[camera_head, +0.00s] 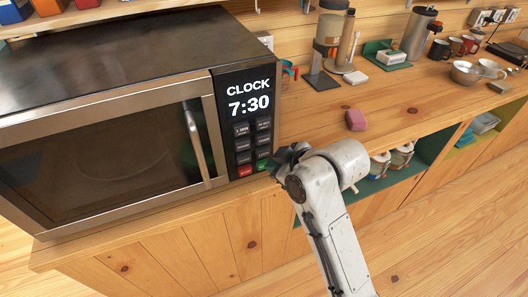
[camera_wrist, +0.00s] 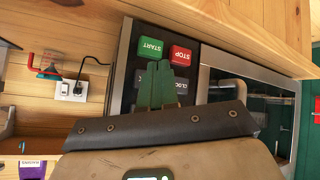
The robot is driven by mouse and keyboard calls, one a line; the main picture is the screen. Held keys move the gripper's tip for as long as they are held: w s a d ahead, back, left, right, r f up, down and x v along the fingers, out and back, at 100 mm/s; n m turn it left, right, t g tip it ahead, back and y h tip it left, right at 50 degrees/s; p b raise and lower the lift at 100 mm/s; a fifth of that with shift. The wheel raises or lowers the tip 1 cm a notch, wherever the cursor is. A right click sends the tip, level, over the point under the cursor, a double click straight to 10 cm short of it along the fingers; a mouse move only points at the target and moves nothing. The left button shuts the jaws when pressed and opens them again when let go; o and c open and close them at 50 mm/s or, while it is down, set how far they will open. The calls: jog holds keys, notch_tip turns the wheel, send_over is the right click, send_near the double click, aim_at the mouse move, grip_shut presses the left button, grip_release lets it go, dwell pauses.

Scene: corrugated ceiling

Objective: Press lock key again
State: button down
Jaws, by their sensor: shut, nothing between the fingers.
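The microwave (camera_head: 105,95) stands on the wooden counter, its display (camera_head: 248,97) reading CLOCK 7:30. Its keypad (camera_head: 252,143) is below the display, with a red key and a green key at the bottom. In the wrist view I see the green START key (camera_wrist: 150,47), the red STOP key (camera_wrist: 180,55) and part of a CLOCK key (camera_wrist: 182,87). My gripper (camera_wrist: 156,64) is shut and empty, its green fingers over the keypad and covering some keys. In the head view my gripper (camera_head: 284,158) is beside the keypad's lower right; contact cannot be told.
The microwave's door handle (camera_head: 197,147) stands out left of the keypad. A coffee maker (camera_head: 328,45) and metal bowls (camera_head: 466,72) are farther back. A wall socket (camera_wrist: 70,90) with a plug shows in the wrist view.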

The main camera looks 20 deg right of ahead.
jog(key=s+p, duration=0.1)
jog(key=s, duration=0.3)
dwell(0.9)
jog(key=s+d+f+m+g+h, duration=0.1)
jog(key=s+d+f+m+g, duration=0.1)
jog(key=s+f, duration=0.3)
jog(key=s+d+f+m+g+h, duration=0.1)
jog(key=s+d+f+m+g, duration=0.2)
jog(key=s, duration=1)
jog(key=s+d+f+m+g+h, duration=0.1)
jog(key=s+d+f+m+g, duration=0.1)
jog(key=s+f, duration=0.5)
jog(key=shift+s+d+f+m+g, duration=0.15)
jog(key=shift+s+f+m+g, duration=0.3)
jog(key=shift+s, duration=0.8)
jog(key=shift+r, duration=0.1)
